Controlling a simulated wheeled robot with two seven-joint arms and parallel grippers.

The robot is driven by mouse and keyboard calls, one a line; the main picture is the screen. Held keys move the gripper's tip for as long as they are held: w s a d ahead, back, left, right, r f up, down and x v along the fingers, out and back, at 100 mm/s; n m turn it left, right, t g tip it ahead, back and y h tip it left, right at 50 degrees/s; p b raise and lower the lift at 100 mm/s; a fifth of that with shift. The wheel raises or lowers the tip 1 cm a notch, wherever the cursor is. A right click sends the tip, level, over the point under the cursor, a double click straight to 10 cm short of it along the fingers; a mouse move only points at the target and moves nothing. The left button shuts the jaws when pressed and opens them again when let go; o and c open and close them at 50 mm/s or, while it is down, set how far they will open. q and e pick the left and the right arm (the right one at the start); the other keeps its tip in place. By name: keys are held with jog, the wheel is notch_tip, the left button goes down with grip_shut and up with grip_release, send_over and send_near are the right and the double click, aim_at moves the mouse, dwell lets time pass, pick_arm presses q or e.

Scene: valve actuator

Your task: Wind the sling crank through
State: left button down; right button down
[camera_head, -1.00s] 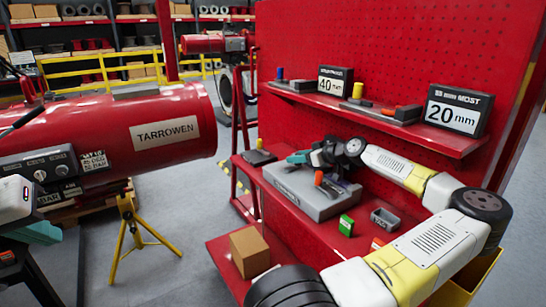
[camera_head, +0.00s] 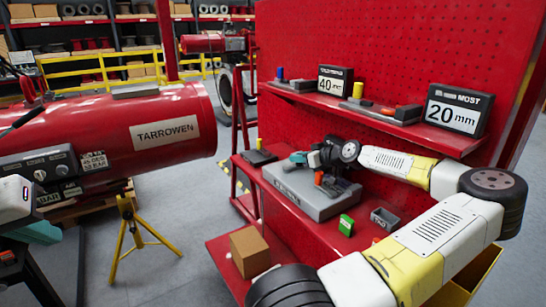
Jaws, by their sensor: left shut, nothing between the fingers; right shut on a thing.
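My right gripper (camera_head: 299,158), with teal fingers, is at the far left edge of the grey labelled block (camera_head: 300,200) on the red bench. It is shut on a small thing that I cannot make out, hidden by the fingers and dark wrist. I cannot clearly identify the sling crank. A dark tool with a red end (camera_head: 319,178) and other dark parts lie on the block, below my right wrist. My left gripper (camera_head: 35,232) is shut and empty at the left edge, in front of the red TARROWEN cylinder (camera_head: 120,130); only part of it shows.
A cardboard box (camera_head: 249,251), a green block (camera_head: 346,225) and a small grey bin (camera_head: 384,218) are on the red bench. The shelf above holds the 40 mm sign (camera_head: 335,84) and 20 mm sign (camera_head: 457,110). A yellow stand (camera_head: 133,232) supports the cylinder.

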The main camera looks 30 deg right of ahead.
jog(key=c, duration=1.2)
grip_release()
jog(key=v, duration=0.7)
jog(key=shift+s+d+r, duration=0.1)
jog(key=shift+s, duration=0.3)
jog(key=shift+c, duration=0.5)
